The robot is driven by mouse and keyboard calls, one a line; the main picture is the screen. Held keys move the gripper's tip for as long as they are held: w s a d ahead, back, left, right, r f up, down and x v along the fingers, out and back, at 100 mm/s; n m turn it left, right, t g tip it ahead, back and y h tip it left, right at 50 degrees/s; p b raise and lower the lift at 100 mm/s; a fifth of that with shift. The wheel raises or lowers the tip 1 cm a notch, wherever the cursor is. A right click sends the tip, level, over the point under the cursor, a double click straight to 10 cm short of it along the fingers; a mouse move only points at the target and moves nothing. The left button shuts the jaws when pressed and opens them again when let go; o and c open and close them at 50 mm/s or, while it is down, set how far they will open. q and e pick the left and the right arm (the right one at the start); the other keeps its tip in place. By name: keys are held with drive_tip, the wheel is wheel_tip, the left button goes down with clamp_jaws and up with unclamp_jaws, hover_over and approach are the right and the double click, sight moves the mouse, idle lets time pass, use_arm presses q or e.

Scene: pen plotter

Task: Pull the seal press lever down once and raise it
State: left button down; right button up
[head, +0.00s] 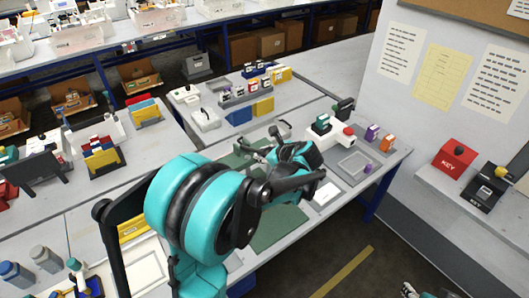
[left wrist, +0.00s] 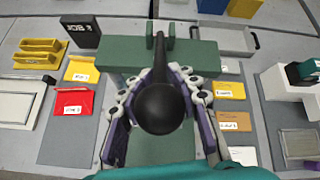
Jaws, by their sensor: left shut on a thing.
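The seal press shows in the left wrist view as a green body (left wrist: 200,60) with a lever ending in a round black knob (left wrist: 162,108). My left gripper (left wrist: 160,100) is shut on the lever knob, one finger on each side. In the head view my left gripper (head: 266,146) is over the bench, and its arm hides most of the press; some green (head: 237,159) shows beside it. How far the lever is tilted I cannot tell. My right gripper (head: 413,291) only just shows at the bottom edge, and its fingers are unclear.
Yellow (left wrist: 83,70) and red (left wrist: 73,101) packets lie left of the press, with a black JOB box (left wrist: 81,31) behind. A green-and-white device (head: 322,130) and a grey tray (head: 354,166) stand to the right.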

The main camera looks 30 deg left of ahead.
use_arm(q)
drive_tip(key=shift+a+r+h, duration=0.25)
drive_tip(key=shift+r+h, duration=0.05)
drive_tip(key=shift+r, duration=0.3)
drive_tip(key=shift+w+a+r+p, duration=0.25)
drive_tip(key=shift+a+r+p, duration=0.25)
drive_tip(key=shift+p, duration=0.25)
drive_tip(key=c, duration=1.1)
unclamp_jaws()
drive_tip(key=shift+d, duration=0.1)
drive_tip(key=v, duration=1.2)
